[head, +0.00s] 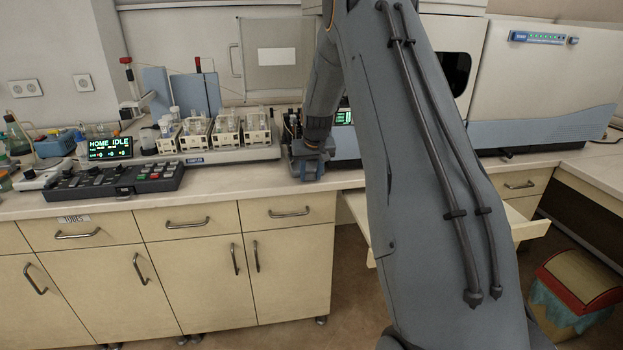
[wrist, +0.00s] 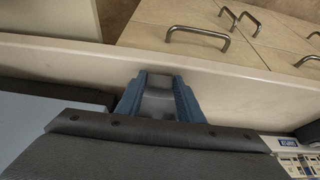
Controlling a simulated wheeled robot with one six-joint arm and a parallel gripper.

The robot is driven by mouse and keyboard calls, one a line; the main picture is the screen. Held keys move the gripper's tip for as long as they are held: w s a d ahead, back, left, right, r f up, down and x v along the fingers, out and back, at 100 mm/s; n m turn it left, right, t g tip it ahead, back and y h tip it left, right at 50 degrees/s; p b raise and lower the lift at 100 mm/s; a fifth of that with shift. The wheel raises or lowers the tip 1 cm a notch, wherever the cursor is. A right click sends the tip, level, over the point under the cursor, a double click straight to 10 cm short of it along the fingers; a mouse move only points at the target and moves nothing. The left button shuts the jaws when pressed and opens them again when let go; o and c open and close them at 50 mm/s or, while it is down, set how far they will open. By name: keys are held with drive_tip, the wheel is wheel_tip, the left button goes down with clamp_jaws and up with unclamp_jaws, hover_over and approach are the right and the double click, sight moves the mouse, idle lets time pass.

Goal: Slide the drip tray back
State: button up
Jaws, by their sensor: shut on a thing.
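My gripper (head: 308,165) is low at the front of the bench, just right of the autosampler (head: 220,155). In the wrist view, the two blue fingers of my gripper (wrist: 158,88) point down near the bench's front edge. They are shut on a grey piece, which looks like part of the drip tray (wrist: 158,104). Most of the tray is hidden behind my gripper and wrist, so how far out it sits cannot be told.
A control panel (head: 115,181) and a green display (head: 107,148) stand at the left. The spectrometer (head: 545,75) fills the back right. A drawer (head: 525,222) stands open below the bench, and a red-rimmed bin (head: 580,285) is on the floor.

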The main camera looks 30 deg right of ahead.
sight(309, 171)
drive_tip(key=shift+w+d+b, duration=0.25)
drive_tip(key=shift+w+b, duration=0.15)
drive_tip(key=shift+w, duration=0.4)
drive_tip(key=shift+w+d+b, duration=0.25)
drive_tip(key=shift+w+b, duration=0.15)
drive_tip(key=shift+w, duration=0.4)
drive_tip(key=o, duration=1.2)
drive_tip(key=shift+b+v, duration=0.85)
drive_tip(key=shift+v, duration=3.1)
